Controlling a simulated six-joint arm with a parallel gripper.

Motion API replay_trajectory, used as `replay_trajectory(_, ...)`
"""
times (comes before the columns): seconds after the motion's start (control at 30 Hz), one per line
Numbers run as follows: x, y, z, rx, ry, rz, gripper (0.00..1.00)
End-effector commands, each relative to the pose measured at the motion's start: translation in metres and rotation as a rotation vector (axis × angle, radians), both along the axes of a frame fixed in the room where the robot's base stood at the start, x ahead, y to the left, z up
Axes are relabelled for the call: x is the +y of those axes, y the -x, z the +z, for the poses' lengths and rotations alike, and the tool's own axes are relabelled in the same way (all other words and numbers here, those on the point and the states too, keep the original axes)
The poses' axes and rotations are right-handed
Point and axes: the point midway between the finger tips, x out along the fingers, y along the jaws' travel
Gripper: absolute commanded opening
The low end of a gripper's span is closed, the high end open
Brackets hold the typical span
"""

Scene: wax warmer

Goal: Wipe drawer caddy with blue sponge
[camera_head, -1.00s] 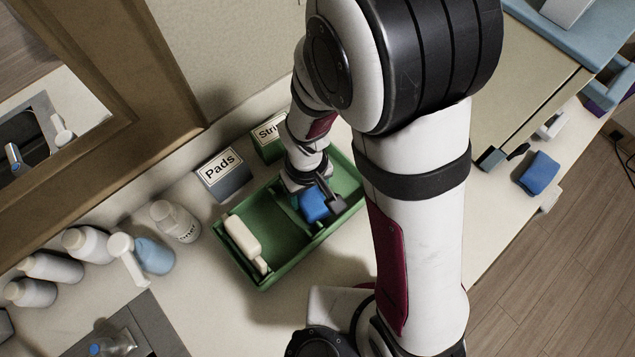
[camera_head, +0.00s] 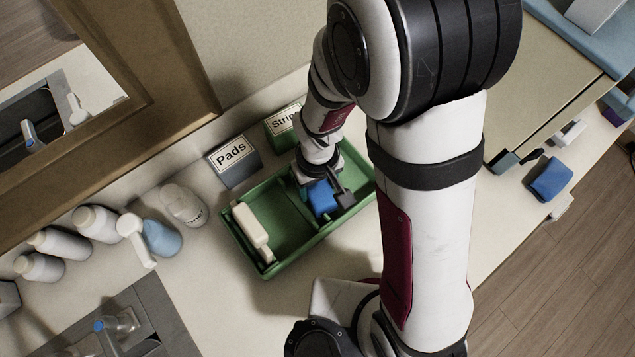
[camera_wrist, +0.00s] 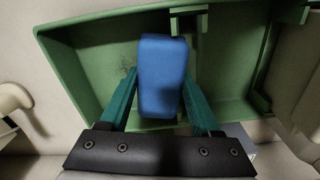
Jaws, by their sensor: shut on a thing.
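The green drawer caddy (camera_head: 262,272) lies on the counter, open side up, with a divider across it. It fills most of the wrist view (camera_wrist: 95,42), where a dark smudge shows on its inside just left of the sponge. My gripper (camera_head: 326,194) is inside or just over the caddy's right part. It is shut on the blue sponge (camera_head: 321,197), which sits between the two teal fingers in the wrist view (camera_wrist: 162,75). I cannot tell whether the sponge touches the caddy floor.
A cream-coloured item (camera_head: 250,228) lies in the caddy's left part. The Pads box (camera_head: 235,165) and the Strips box (camera_head: 281,127) stand behind the caddy. Several bottles (camera_head: 97,223) stand left. Another blue block (camera_head: 551,179) lies at the right counter edge.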

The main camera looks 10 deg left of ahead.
Motion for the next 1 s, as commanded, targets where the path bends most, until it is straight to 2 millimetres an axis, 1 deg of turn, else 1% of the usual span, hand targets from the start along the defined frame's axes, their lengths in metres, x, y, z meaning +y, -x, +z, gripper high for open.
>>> replay_trajectory(0.57, 0.0, 0.0, -0.005, 0.001, 0.001, -0.001, 0.2)
replay_trajectory(1.0, -0.026, -0.027, -0.005, 0.001, 0.001, -0.003, 0.2)
